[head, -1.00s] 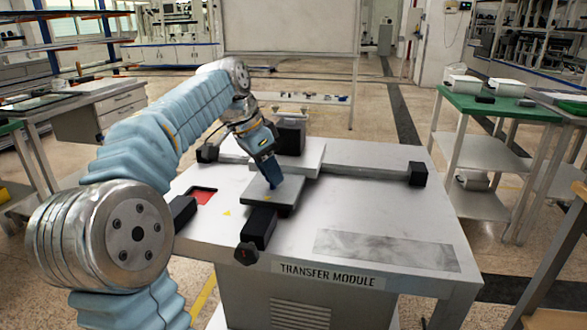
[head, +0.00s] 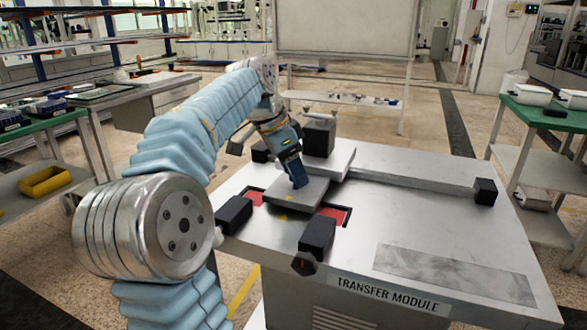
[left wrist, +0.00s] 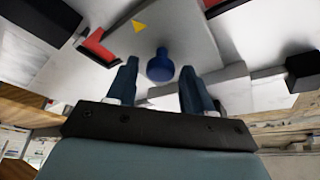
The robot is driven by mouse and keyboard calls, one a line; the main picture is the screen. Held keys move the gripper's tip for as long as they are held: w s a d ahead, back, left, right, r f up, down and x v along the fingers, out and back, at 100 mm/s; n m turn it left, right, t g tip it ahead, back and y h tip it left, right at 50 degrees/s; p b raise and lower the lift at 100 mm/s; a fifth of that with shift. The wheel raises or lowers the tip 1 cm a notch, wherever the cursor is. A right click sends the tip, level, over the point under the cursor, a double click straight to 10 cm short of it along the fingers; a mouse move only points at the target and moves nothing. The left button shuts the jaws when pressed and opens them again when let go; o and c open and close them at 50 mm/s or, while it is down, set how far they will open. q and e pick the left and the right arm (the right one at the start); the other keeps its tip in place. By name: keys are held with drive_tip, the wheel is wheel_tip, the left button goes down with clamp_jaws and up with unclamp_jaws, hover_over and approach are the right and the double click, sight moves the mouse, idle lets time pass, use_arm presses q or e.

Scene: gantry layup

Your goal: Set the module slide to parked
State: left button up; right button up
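The transfer module is a grey table (head: 400,210) with a rail along its back. A slide carriage (head: 343,162) sits on the rail near its left part, and its flat plate (head: 313,197) reaches toward the front. The plate bears a blue knob (left wrist: 160,66), which my left gripper hides in the head view. My left gripper (head: 299,184) is over the plate. In the left wrist view its two fingers (left wrist: 159,75) stand apart on either side of the knob, with gaps showing. Red recess areas (head: 338,214) show on both sides of the plate. My right gripper is not in view.
Black blocks stand at the front left (head: 234,214) and front middle (head: 317,236). A black end stop (head: 485,191) closes the rail's right end. A dark dial (head: 305,264) sits on the front edge. The table's right part is clear.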

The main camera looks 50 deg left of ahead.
use_arm(q)
drive_tip(key=shift+o, duration=0.3)
drive_tip(key=shift+r, duration=0.1)
drive_tip(key=p+v, duration=0.3)
drive_tip(key=v, duration=1)
drive_tip(key=shift+s+r, duration=0.15)
drive_tip(key=shift+r, duration=0.1)
